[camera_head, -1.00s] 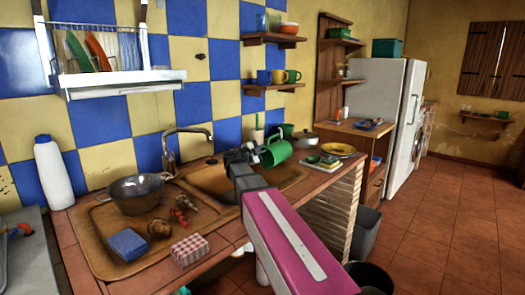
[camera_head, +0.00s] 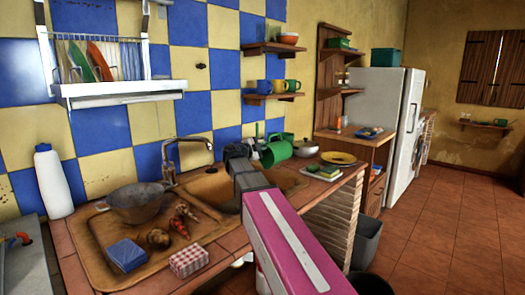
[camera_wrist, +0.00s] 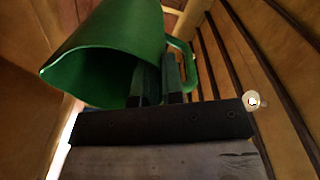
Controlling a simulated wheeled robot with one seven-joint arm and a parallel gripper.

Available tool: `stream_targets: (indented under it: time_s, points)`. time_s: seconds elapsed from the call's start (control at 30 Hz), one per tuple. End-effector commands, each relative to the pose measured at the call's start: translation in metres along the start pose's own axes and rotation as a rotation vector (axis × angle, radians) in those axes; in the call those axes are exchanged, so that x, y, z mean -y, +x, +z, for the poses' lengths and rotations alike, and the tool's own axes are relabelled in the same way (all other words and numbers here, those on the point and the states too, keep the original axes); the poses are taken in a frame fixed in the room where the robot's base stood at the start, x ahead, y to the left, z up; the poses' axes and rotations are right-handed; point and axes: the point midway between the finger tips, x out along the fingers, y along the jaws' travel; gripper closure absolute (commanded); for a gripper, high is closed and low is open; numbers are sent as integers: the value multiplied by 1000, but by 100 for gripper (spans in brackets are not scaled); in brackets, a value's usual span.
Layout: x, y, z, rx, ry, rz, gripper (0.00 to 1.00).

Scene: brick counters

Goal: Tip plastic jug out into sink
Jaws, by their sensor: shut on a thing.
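The green plastic jug (camera_head: 276,151) is held tilted, over or near the right back part of the sink; the exact spot is hard to judge. In the wrist view the jug (camera_wrist: 110,50) shows its open mouth toward the lower left and its handle at the right. My gripper (camera_wrist: 160,80) is shut on the jug near the handle side. In the head view my gripper (camera_head: 240,153) is partly hidden behind my own arm. The brown sink (camera_head: 208,188) is set in the counter, and my arm covers part of it. No liquid is visible.
A tap (camera_head: 175,155) rises behind the sink. A colander (camera_head: 138,203), a blue box (camera_head: 127,255), a checkered box (camera_head: 188,262) and vegetables lie on the drainboard. A white bottle (camera_head: 54,182) is at left.

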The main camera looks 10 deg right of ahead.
Motion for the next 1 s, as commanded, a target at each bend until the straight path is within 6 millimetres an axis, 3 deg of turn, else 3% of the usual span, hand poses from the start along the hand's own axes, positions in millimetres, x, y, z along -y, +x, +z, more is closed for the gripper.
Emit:
stream_targets:
  time_s: [1.0]
  points:
    - [59,3,-26,445,-35,873,100]
